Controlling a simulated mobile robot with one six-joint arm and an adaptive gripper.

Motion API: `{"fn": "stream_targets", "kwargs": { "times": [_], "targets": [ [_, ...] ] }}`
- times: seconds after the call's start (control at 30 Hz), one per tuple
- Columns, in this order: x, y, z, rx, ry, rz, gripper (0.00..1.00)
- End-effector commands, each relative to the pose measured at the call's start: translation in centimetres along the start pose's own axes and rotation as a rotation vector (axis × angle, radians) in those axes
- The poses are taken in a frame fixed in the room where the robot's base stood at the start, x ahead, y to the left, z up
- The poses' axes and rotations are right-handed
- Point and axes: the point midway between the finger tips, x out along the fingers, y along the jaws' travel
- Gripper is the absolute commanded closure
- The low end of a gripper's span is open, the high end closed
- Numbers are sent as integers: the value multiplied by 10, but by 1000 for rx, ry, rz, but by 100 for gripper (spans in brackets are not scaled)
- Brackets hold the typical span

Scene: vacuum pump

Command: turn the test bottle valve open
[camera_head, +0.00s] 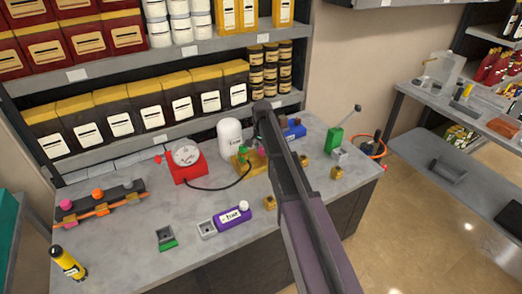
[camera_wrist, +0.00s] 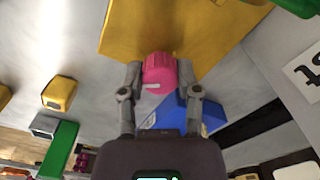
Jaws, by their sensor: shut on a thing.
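A pink ribbed knob (camera_wrist: 158,72) stands out from a yellow block (camera_wrist: 185,30) in the wrist view. My gripper (camera_wrist: 159,76) is shut on the pink knob, with one finger on each side. A white bottle (camera_head: 230,136) with a label stands just behind the block. Part of a white label (camera_wrist: 305,72) shows at the right of the wrist view.
A red gauge (camera_head: 186,161) joins a dark hose running toward the yellow block. A blue block (camera_head: 294,130), a green lever piece (camera_head: 335,137) and a purple bottle (camera_head: 232,217) are on the grey bench (camera_head: 195,255). Loaded shelves stand behind.

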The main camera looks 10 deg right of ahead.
Motion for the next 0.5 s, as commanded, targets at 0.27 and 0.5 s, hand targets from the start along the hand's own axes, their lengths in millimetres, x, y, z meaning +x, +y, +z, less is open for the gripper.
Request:
{"fn": "stream_targets", "kwargs": {
  "times": [0.27, 0.5],
  "targets": [
    [0, 1, -1, -261, 2, 4, 100],
    [0, 1, -1, -488, 2, 4, 100]
  ]
}}
